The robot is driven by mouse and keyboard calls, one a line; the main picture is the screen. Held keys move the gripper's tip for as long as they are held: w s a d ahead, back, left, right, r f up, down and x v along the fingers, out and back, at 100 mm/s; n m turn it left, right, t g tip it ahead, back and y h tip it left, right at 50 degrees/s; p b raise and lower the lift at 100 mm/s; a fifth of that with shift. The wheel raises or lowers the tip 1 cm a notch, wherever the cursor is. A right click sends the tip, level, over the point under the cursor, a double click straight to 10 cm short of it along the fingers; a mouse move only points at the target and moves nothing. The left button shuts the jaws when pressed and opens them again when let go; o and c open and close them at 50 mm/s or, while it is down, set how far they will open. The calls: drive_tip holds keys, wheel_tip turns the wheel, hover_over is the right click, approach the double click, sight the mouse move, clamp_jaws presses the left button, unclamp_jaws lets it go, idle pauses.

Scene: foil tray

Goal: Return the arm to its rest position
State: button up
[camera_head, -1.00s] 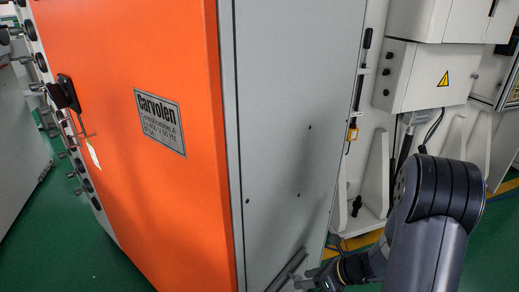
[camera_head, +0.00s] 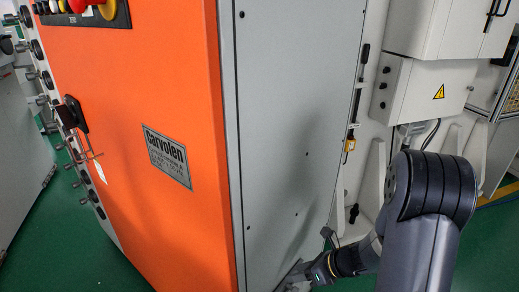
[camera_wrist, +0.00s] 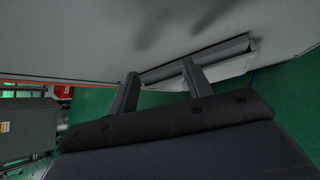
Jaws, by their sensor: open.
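My arm (camera_head: 430,215) rises at the lower right of the head view, with its forearm bent down and left. My gripper (camera_head: 292,281) is at the bottom of that view, close to the foot of the grey side of a cabinet (camera_head: 285,130). In the wrist view my gripper (camera_wrist: 160,70) shows two fingers spread apart with nothing between them. Beyond the fingertips is a pale, ledge-like strip (camera_wrist: 212,66) low on the grey panel. I cannot tell whether the fingertips touch it.
The orange cabinet front (camera_head: 140,215) carries a name plate and a dark handle. White machine housings (camera_head: 425,90) with a yellow warning sign stand behind my arm. Green floor (camera_head: 75,250) is open at the lower left. Dark equipment (camera_wrist: 28,125) shows at the wrist view's left.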

wheel_tip(320, 180, up, 8)
drive_tip(key=p, duration=0.5)
drive_tip(key=shift+f, duration=0.2)
